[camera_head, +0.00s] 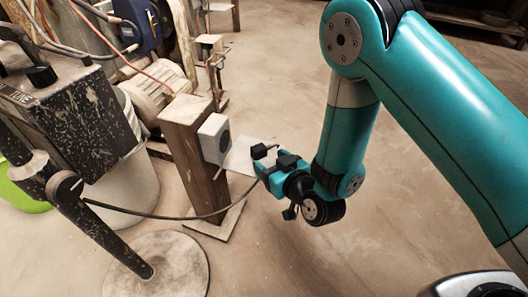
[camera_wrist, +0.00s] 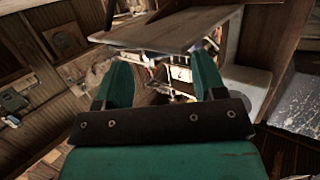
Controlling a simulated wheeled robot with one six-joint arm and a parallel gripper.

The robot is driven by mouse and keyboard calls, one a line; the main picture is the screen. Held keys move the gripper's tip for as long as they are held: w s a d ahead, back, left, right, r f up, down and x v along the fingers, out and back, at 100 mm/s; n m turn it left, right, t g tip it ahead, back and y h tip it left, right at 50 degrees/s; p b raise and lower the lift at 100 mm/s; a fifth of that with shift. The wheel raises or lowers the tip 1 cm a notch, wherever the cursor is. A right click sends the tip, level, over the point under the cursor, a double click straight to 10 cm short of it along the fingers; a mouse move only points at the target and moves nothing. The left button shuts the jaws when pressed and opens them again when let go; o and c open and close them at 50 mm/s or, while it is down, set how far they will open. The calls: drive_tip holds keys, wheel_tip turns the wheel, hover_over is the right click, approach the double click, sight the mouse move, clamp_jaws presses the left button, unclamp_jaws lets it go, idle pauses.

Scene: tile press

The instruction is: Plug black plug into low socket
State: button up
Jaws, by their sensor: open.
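A black block that looks like the black plug (camera_head: 259,152) shows at the right end of a pale shelf (camera_head: 238,158), beside my gripper. A dark cable (camera_head: 165,217) runs from the machine at the left toward it; my gripper hides where the two meet. A white socket box (camera_head: 214,139) is fixed to a wooden post (camera_head: 186,150), left of my gripper, with a round grey face. I cannot tell whether it is the low socket. My gripper (camera_head: 267,167) is open near the shelf's right end. In the wrist view its teal fingers (camera_wrist: 163,75) stand apart with nothing held between them.
A dark speckled machine (camera_head: 75,115) with a round base (camera_head: 160,265) stands at the left. A white bucket (camera_head: 128,175) and a motor (camera_head: 160,88) are behind it. The shelf (camera_wrist: 165,33) spans the top of the wrist view. Floor right of the post is clear.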

sight(261, 155)
drive_tip(key=shift+w+a+r+p, duration=0.3)
drive_tip(key=shift+w+p, duration=0.2)
drive_tip(key=shift+p, duration=0.3)
drive_tip(key=p+x, duration=0.2)
drive_tip(key=p, duration=0.3)
drive_tip(key=shift+w+a+f, duration=0.1)
drive_tip(key=shift+w, duration=0.05)
drive_tip(key=shift+w+a+f+p, duration=0.1)
drive_tip(key=shift+w+f+p, duration=0.15)
drive_tip(key=shift+p, duration=0.6)
drive_tip(key=shift+f+p, duration=0.1)
drive_tip(key=shift+p, duration=0.25)
drive_tip(key=shift+w+a+f, duration=0.1)
drive_tip(key=shift+f, duration=0.15)
drive_tip(key=c, duration=0.9)
drive_tip(key=shift+o, duration=0.2)
